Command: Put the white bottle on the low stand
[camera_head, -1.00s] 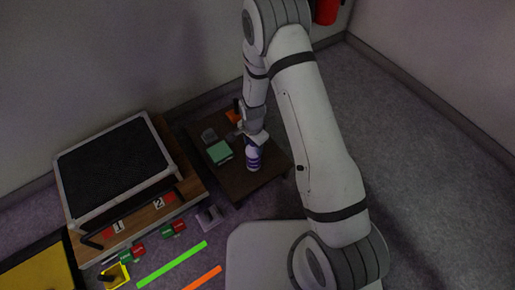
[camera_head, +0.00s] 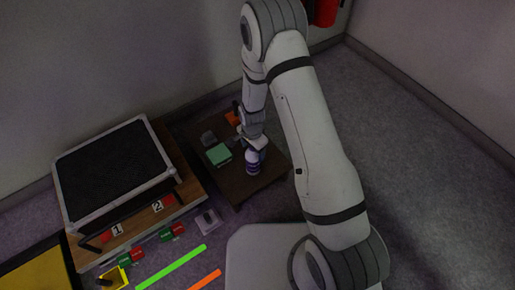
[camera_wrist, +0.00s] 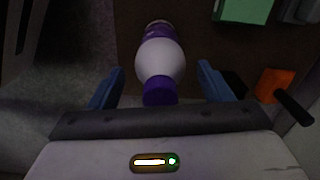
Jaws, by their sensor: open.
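The white bottle (camera_head: 253,162), with a purple cap and purple bands, stands on a low dark table (camera_head: 237,190). In the wrist view the bottle (camera_wrist: 160,62) lies between the two blue fingers of my gripper (camera_wrist: 161,88), its purple cap nearest the palm. The fingers are open, with a gap on both sides of the bottle. In the head view my gripper (camera_head: 257,143) is right at the bottle's top. I cannot tell for sure which thing is the low stand.
A green box (camera_head: 218,154) and an orange item (camera_head: 233,118) share the dark table. A wooden bench with a black-topped case (camera_head: 115,170) stands to the left. Green (camera_head: 171,268) and orange (camera_head: 205,279) strips lie on the floor. Floor at the right is clear.

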